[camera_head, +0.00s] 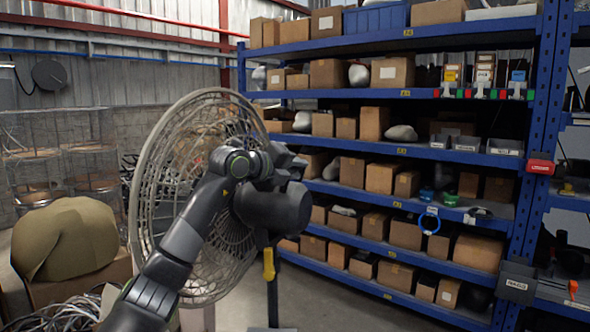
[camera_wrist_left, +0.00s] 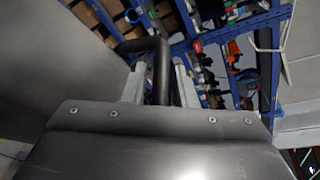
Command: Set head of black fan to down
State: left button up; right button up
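The black fan's round wire grille (camera_head: 160,150) stands upright at the centre-left in the head view, facing left. Its dark motor housing (camera_head: 275,208) sits behind the grille on a stand with a yellow part (camera_head: 268,263). My left arm reaches up across the grille, and my left gripper (camera_head: 290,160) is at the top of the housing, its fingers mostly hidden there. In the left wrist view, a bent black bar (camera_wrist_left: 158,70) lies between the two pale fingers of the left gripper (camera_wrist_left: 161,78). Whether both fingers touch it is unclear. My right gripper is not in view.
A blue shelf rack (camera_head: 400,160) with cardboard boxes and small parts stands behind and to the right. A box with a tan sack-like thing (camera_head: 65,240) and a heap of cables (camera_head: 55,305) are at the lower left. Floor (camera_head: 330,305) is clear right of the stand.

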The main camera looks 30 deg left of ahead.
pick_arm(q)
grip_shut()
jog(key=shift+a, duration=0.2)
jog(key=a+n+b, duration=0.1)
jog(key=a+r+n+b, duration=0.1)
jog(key=a, duration=0.1)
jog(key=a+t, duration=0.1)
jog(key=shift+s+a+r+n+h+b, duration=0.15)
jog(key=shift+s+n+h+b, duration=0.15)
jog(key=shift+s+n+b, duration=0.1)
jog(key=shift+s+a+r+n, duration=0.1)
jog(key=shift+a+r+n, duration=0.15)
jog(key=shift+a, duration=0.25)
jog(key=shift+o, duration=1.8)
grip_release()
jog(key=shift+s+f, duration=0.1)
